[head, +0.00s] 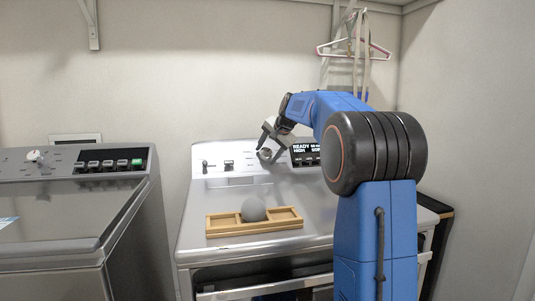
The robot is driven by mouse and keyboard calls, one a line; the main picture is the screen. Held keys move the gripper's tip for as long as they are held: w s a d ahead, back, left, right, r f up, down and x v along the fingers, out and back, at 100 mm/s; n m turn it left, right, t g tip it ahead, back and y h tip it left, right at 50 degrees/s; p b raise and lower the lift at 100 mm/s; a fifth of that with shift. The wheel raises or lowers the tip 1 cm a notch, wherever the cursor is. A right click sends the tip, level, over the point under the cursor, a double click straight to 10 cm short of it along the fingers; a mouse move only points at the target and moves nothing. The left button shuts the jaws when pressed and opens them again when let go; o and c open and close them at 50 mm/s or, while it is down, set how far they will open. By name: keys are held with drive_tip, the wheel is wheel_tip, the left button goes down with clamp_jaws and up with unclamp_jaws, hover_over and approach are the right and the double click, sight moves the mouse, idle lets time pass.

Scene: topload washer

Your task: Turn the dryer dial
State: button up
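The dryer dial (265,154) is a small round grey knob on the light back panel of the right-hand machine (235,190), left of its lit display (305,153). My gripper (267,151) is in front of the panel at the dial, reaching in from the upper right. Its two dark fingers look spread, one on each side of the dial. I cannot tell whether they touch it. My blue arm hides the right part of the panel.
Hangers (352,48) hang at the back right. Space above the left-hand machine is free.

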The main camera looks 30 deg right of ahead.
drive_tip(key=v, duration=1.7)
drive_tip(key=shift+r, duration=0.2)
drive_tip(key=shift+s, duration=0.15)
